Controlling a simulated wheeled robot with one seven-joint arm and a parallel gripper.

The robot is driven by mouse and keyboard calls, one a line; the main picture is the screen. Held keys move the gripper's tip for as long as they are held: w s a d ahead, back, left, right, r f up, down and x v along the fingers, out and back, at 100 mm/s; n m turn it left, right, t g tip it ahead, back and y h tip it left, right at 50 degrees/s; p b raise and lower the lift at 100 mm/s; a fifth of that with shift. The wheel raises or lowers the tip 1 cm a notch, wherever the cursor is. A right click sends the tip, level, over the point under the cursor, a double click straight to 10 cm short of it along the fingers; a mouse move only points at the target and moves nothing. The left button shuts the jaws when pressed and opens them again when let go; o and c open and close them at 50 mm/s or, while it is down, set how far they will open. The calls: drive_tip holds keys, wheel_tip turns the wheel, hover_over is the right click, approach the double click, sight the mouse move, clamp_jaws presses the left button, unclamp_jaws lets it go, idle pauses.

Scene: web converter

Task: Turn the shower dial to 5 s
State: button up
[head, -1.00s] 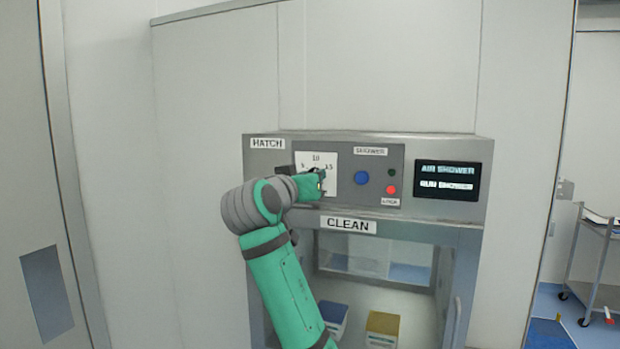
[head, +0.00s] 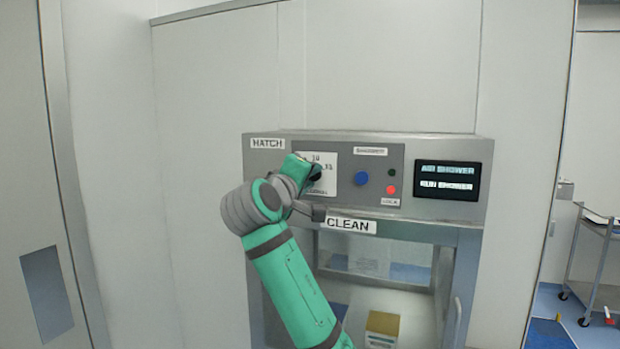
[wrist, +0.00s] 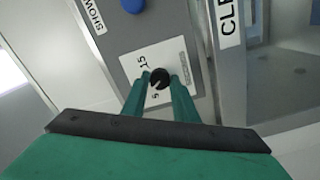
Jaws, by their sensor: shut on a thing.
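The shower dial is a small black knob (wrist: 159,78) on a white scale plate (head: 331,172) marked with numbers. In the wrist view the 5 and 15 marks show, and a light pointer line on the knob points towards the 5 side; I cannot tell its exact setting. My gripper (wrist: 161,80) is shut on the knob, with one green finger on each side of it. In the head view my gripper (head: 314,172) covers the left part of the plate, and the knob is mostly hidden behind it.
A blue button (head: 361,178), a red light (head: 391,190) and a dark display (head: 447,180) reading AIR SHOWER and RUN SHOWER are right of the plate. Below is the hatch chamber under the CLEAN label (head: 348,225), with a yellow-topped box (head: 383,324) inside.

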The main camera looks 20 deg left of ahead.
drive_tip(key=n, duration=0.5)
drive_tip(key=shift+n, duration=0.4)
drive_tip(key=shift+f, duration=0.1)
idle(0.3)
drive_tip(key=o, duration=1.1)
drive_tip(key=shift+a, duration=0.1)
drive_tip(key=shift+c, duration=0.2)
drive_tip(key=shift+s, duration=0.1)
drive_tip(key=s, duration=1)
drive_tip(key=shift+s+a, duration=0.15)
drive_tip(key=shift+s, duration=0.2)
